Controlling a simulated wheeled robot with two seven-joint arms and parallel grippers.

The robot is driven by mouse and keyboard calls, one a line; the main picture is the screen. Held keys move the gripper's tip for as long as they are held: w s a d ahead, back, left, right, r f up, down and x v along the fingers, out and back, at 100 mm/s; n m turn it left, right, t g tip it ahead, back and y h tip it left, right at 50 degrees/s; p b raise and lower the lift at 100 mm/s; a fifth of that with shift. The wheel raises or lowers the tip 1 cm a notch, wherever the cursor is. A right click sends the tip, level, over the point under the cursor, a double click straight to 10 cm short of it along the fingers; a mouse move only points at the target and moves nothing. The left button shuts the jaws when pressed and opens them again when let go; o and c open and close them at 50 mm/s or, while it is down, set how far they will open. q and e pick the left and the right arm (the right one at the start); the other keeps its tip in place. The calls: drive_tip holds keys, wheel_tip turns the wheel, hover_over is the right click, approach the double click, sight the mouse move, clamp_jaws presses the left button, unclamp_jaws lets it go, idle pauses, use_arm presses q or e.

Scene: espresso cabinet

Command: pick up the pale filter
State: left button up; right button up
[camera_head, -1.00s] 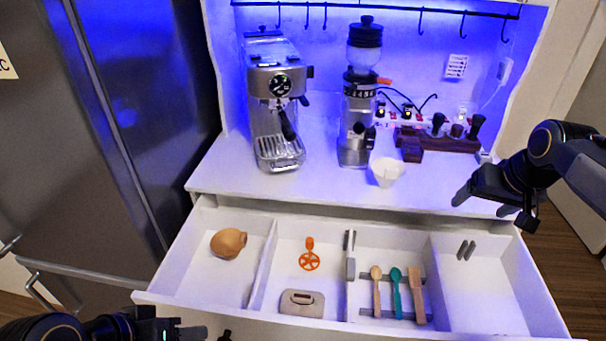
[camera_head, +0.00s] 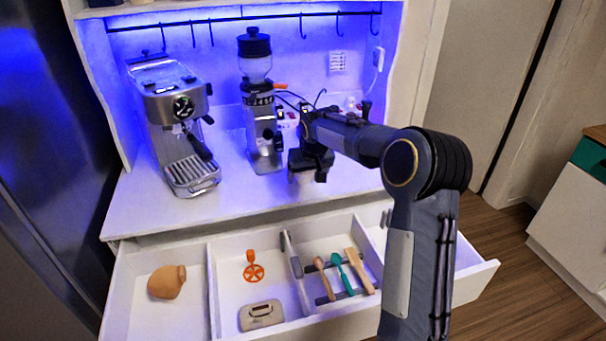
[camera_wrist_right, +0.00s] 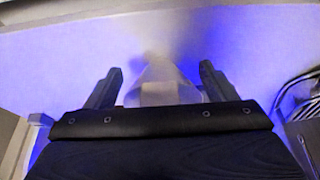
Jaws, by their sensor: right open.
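The pale filter (camera_wrist_right: 160,88) is a translucent whitish cone. In the right wrist view it sits between the two fingers of my right gripper (camera_wrist_right: 161,72), with a gap on each side. In the head view my right gripper (camera_head: 311,165) is over the counter to the right of the grinder. A small pale part of the filter (camera_head: 303,179) shows just below it; the rest is hidden by the gripper. The right gripper is open. My left gripper is not in view.
The coffee grinder (camera_head: 262,125) stands close to the left of my right gripper, and the espresso machine (camera_head: 175,125) further left. The open drawer (camera_head: 215,285) below holds a brown jug-like item (camera_head: 166,282), a scale (camera_head: 261,315) and several utensils. The counter front is clear.

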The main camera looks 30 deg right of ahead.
drive_tip(key=shift+f, duration=0.2)
clamp_jaws()
idle(0.4)
drive_tip(key=shift+r, duration=0.1)
drive_tip(key=shift+r, duration=0.55)
drive_tip(key=s+a+r+b, duration=0.2)
drive_tip(key=s+r+b, duration=0.1)
drive_tip(key=s+r, duration=0.8)
drive_tip(key=s, duration=0.2)
drive_tip(key=shift+s+r, duration=0.35)
drive_tip(key=shift+s, duration=0.05)
